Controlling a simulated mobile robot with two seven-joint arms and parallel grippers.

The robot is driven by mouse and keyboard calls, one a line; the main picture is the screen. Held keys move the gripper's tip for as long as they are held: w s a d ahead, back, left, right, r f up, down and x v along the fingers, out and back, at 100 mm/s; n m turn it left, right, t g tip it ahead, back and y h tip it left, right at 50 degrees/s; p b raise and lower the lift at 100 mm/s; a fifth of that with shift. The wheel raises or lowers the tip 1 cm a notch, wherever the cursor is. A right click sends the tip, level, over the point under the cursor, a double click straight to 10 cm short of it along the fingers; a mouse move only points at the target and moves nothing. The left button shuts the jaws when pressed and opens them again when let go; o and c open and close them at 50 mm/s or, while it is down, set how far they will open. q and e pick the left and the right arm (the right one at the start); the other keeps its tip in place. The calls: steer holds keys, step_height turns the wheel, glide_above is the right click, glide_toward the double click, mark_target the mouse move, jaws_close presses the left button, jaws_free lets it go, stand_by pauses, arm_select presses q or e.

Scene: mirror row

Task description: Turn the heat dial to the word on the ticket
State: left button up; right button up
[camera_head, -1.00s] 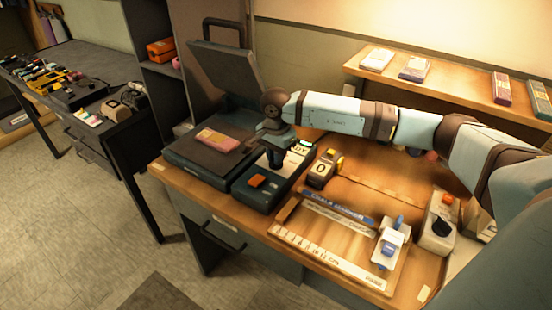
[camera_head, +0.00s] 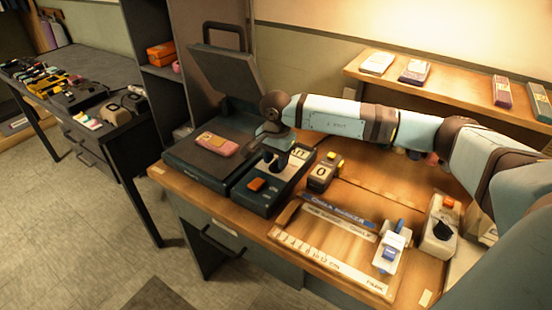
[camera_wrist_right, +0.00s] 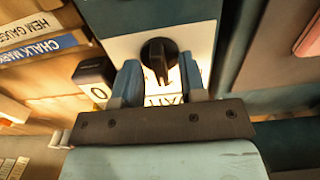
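The black heat dial (camera_wrist_right: 158,55) sits on a white panel of a dark teal box, the press control unit (camera_head: 252,200). A pale window (camera_wrist_right: 165,98) with partly hidden letters lies beside the dial; its letters also show small in the head view (camera_head: 300,154). My right gripper (camera_wrist_right: 158,70) is at the dial, with one finger on each side and a small gap visible, apparently open. In the head view my right gripper (camera_head: 276,150) points down over the box and largely hides the dial. I cannot pick out a ticket with a readable word. My left gripper is not in view.
An orange button (camera_head: 256,184) is on the box's near end. A black counter block reading 0 (camera_head: 321,172) stands just right. The open press (camera_head: 205,160) with a pink item (camera_head: 217,144) is left. A ruler board (camera_head: 325,262) and a blue-handled device (camera_head: 392,247) lie right.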

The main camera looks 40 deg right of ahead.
mark_target(276, 161)
step_height(276, 161, up, 14)
steer(key=shift+p, duration=0.4)
steer(key=shift+f, duration=0.1)
stand_by(0.4)
